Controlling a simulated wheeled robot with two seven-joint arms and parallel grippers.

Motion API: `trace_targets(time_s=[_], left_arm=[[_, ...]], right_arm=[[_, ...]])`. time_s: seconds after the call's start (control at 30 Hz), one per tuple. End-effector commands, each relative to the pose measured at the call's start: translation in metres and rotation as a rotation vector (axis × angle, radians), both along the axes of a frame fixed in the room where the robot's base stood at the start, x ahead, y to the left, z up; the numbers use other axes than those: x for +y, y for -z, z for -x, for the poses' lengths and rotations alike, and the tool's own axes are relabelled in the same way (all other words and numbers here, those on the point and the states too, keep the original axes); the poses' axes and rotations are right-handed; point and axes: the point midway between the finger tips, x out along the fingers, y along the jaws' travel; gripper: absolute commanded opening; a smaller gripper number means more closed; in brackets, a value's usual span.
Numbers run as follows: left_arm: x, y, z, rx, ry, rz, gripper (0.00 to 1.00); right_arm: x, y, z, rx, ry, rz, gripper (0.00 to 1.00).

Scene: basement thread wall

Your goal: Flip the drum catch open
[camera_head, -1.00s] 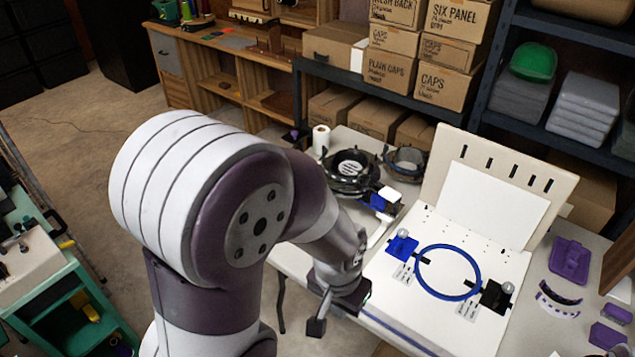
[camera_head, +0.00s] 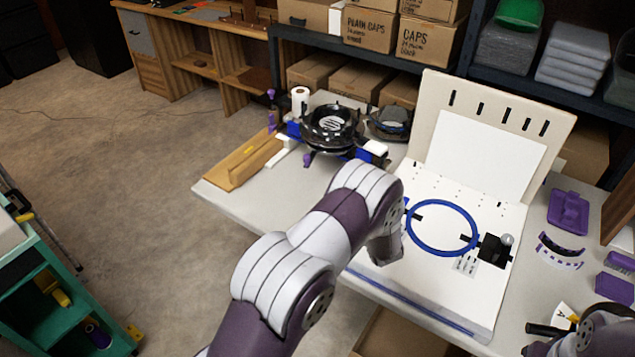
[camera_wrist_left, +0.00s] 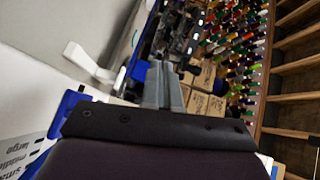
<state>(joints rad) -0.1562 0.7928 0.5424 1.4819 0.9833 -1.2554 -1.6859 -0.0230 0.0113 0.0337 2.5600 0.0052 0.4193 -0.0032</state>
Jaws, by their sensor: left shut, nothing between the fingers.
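A black round drum (camera_head: 333,130) with a ring top sits on a blue-edged mount on the table in the head view. Purple knobs (camera_head: 309,160) stand out around it. I cannot make out which part is its catch. My left arm reaches up from the bottom, and its wrist hides the left gripper in the head view. In the left wrist view, the grey fingers of my left gripper (camera_wrist_left: 162,84) are together and empty. They point toward a blurred dark cluster, apart from it as far as I can tell. My right gripper (camera_head: 545,331) shows partly at bottom right; its jaw state is unclear.
A white board (camera_head: 425,275) with a blue hoop (camera_head: 412,240) lies right of my left wrist. An upright panel (camera_head: 550,115) stands behind it. A second round black fixture (camera_head: 390,122) sits beside the drum. A wooden tray (camera_head: 240,160) is left. Bare table lies in front of the drum.

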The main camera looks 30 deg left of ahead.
Motion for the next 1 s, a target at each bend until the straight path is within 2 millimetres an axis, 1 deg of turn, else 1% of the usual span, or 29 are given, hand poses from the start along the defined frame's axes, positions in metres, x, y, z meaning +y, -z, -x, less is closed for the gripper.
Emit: trace_targets(time_s=[0.03, 0.13, 0.47, 0.57, 0.67, 0.9, 1.0], left_arm=[[0.004, 0.011, 0.005, 0.011, -0.039, -0.079, 0.00], [0.010, 0.011, 0.011, 0.026, -0.087, -0.164, 0.00], [0.013, 0.008, 0.009, 0.027, -0.090, -0.170, 0.00], [0.022, 0.009, 0.002, 0.026, -0.090, -0.168, 0.00], [0.036, 0.009, -0.010, 0.025, -0.091, -0.168, 0.00], [0.077, 0.011, -0.044, 0.025, -0.090, -0.168, 0.00], [0.093, 0.011, -0.055, 0.025, -0.090, -0.168, 0.00]], right_arm=[[0.000, 0.008, 0.000, -0.001, 0.000, 0.000, 0.43], [0.000, 0.008, 0.000, -0.001, 0.000, 0.000, 0.43], [0.000, 0.006, 0.000, -0.001, 0.000, 0.000, 0.43], [0.000, 0.007, 0.000, -0.001, 0.000, 0.000, 0.43], [0.000, 0.008, 0.000, -0.001, 0.000, 0.000, 0.43], [0.000, 0.010, 0.000, -0.001, 0.000, 0.000, 0.43], [0.000, 0.010, 0.000, -0.001, 0.000, 0.000, 0.43]])
